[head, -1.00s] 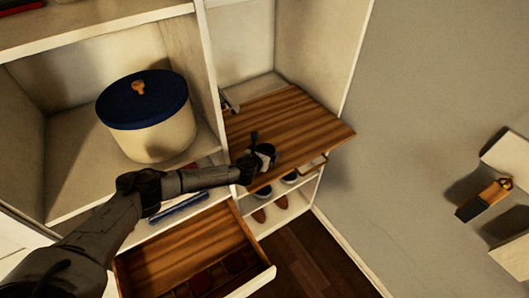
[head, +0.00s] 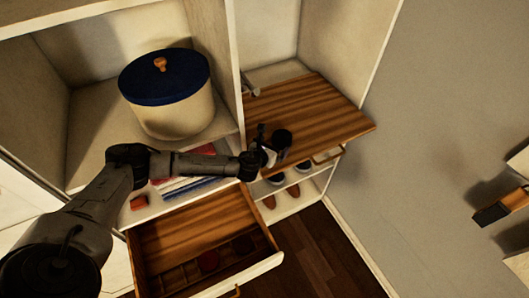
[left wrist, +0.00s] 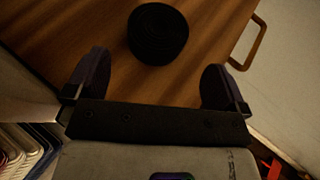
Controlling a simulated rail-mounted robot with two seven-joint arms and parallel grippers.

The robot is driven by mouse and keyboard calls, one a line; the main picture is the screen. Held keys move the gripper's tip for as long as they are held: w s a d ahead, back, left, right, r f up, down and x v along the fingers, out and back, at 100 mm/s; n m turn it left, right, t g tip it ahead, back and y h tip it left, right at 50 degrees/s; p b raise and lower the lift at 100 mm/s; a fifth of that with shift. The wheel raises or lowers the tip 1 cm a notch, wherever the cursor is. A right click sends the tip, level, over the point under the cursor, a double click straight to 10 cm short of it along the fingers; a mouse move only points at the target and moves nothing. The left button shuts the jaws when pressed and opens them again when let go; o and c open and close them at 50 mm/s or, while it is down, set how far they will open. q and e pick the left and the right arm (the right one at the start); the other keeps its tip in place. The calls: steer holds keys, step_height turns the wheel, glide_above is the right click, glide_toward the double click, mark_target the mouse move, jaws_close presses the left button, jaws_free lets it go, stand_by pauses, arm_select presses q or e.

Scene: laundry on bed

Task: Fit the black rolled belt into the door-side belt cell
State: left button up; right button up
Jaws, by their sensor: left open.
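The black rolled belt (head: 282,139) sits on the wooden pull-out board (head: 320,105), near its front edge. It also shows in the left wrist view (left wrist: 158,33), beyond my fingers and roughly centred between them. My left gripper (head: 266,151) is just to the left of the belt, low over the board. In the left wrist view its two fingers (left wrist: 155,78) are spread with nothing between them. The open drawer (head: 258,268) below has divided cells at its front, with a dark red roll (head: 208,261) in one. My right gripper is out of view.
A cream pot with a blue lid (head: 165,85) stands on the shelf above my left forearm. Shoes (head: 270,201) sit on racks under the board. A vertical panel separates the two cabinet bays. Floor is clear right of the drawer.

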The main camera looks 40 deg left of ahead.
arm_select(q)
steer(key=shift+v, duration=2.95)
steer(key=s+d+f+n+g+h, duration=0.1)
steer(key=s+d+f+n+g, duration=0.15)
steer(key=s+d+n, duration=0.55)
steer(key=s+d+f+n+g+h, duration=0.1)
steer(key=s+d+f+n, duration=0.2)
steer(key=s+d+n, duration=0.5)
steer(key=s+d+n+g+h, duration=0.1)
steer(key=s+n+g, duration=0.5)
steer(key=s+n, duration=0.9)
steer(key=shift+s+f, duration=0.3)
steer(key=shift+s, duration=0.5)
steer(key=shift+d, duration=0.15)
